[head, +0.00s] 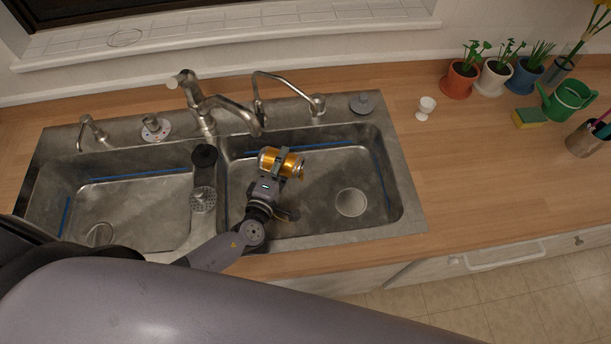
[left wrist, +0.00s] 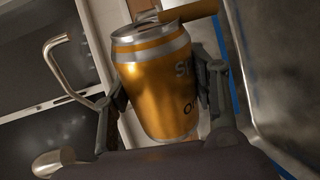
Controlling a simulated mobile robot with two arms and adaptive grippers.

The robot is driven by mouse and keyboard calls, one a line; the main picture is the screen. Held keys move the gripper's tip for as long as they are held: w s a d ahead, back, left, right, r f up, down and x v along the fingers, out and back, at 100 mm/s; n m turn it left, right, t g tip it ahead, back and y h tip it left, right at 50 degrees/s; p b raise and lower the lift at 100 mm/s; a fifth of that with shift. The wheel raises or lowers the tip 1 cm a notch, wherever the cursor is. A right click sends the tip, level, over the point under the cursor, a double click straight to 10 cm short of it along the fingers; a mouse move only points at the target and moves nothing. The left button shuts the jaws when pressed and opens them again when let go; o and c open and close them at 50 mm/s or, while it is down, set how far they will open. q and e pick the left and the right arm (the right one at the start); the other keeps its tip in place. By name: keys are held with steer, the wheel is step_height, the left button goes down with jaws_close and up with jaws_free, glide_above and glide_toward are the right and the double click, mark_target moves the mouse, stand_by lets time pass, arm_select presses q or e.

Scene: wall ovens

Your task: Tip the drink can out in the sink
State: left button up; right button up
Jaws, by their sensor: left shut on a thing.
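The orange-gold drink can (head: 267,159) is on its side, tilted, above the right basin (head: 330,205) of the steel sink. My left gripper (head: 280,163) is shut around the can's middle, with the arm reaching in from below left. In the left wrist view the can (left wrist: 155,85) sits between the two fingers (left wrist: 165,95), and its silver top with the tab shows. A brownish-orange strip (left wrist: 192,11) shows by the can's top; I cannot tell whether it is liquid or a surface behind. My right gripper is out of view.
The main faucet (head: 205,100) and a thin curved tap (head: 258,95) stand behind the can. A black-topped strainer (head: 203,180) lies by the divider. The right counter holds a white egg cup (head: 426,107), a sponge (head: 527,118) and potted plants (head: 460,80).

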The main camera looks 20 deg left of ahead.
arm_select(q)
steer(key=shift+d+r+m+y, duration=0.15)
steer(key=shift+d+r+m, duration=0.15)
steer(key=shift+m, duration=0.3)
steer(key=shift+d+r+m+y, duration=0.15)
steer(key=shift+r+m, duration=0.1)
steer(key=shift+m, duration=0.35)
stand_by(0.6)
steer(key=shift+a+f, duration=0.1)
